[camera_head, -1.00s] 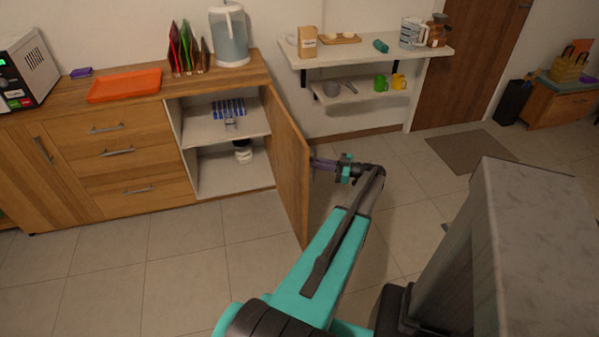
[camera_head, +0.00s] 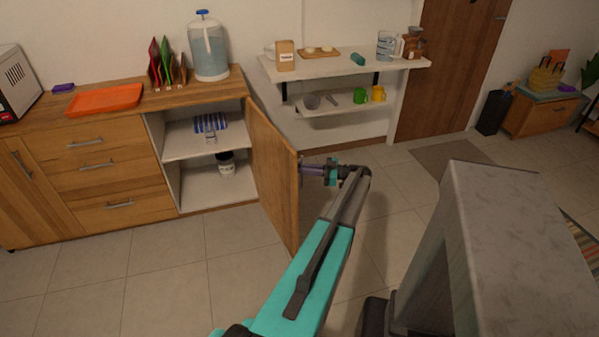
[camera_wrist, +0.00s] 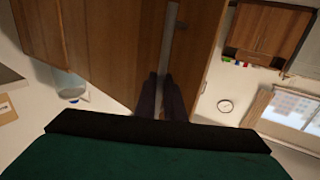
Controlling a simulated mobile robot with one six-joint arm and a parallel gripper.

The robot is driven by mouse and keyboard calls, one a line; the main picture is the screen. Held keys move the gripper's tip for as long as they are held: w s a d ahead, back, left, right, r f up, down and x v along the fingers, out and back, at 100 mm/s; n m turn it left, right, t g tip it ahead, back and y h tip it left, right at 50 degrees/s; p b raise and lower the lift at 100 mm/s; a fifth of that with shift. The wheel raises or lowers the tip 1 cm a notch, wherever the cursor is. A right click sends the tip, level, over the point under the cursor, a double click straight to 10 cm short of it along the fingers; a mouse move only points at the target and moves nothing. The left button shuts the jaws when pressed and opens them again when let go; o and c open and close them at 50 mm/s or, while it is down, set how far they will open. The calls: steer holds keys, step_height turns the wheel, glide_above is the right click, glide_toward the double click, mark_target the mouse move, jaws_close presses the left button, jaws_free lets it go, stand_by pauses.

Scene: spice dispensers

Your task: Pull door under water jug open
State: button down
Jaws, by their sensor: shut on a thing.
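The wooden door (camera_head: 271,170) under the water jug (camera_head: 208,48) stands wide open, swung out from the cabinet front. The jug is clear with a blue top and sits on the counter's right end. My gripper (camera_head: 303,169) is at the outer face of the door, near its free edge. In the wrist view, the dark fingers of my gripper (camera_wrist: 160,88) are closed at the metal handle (camera_wrist: 172,35) on the door (camera_wrist: 135,50). The gripped part of the handle is hidden between the fingers.
The open cabinet shows two shelves (camera_head: 200,140) with a striped item and a dark-and-white jar (camera_head: 226,165). An orange tray (camera_head: 104,99) lies on the counter. Wall shelves (camera_head: 345,65) hold cups and a box to the right. The floor before the cabinet is clear.

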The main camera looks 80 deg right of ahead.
steer(key=shift+s+a+r, duration=0.1)
steer(key=shift+s+a, duration=0.1)
steer(key=c, duration=2.1)
jaws_free()
steer(key=s+b, duration=0.4)
steer(key=b, duration=0.1)
steer(key=s+d+b, duration=0.1)
steer(key=s+b, duration=0.8)
steer(key=b, duration=0.1)
steer(key=shift+s+d, duration=0.3)
steer(key=shift+s, duration=0.05)
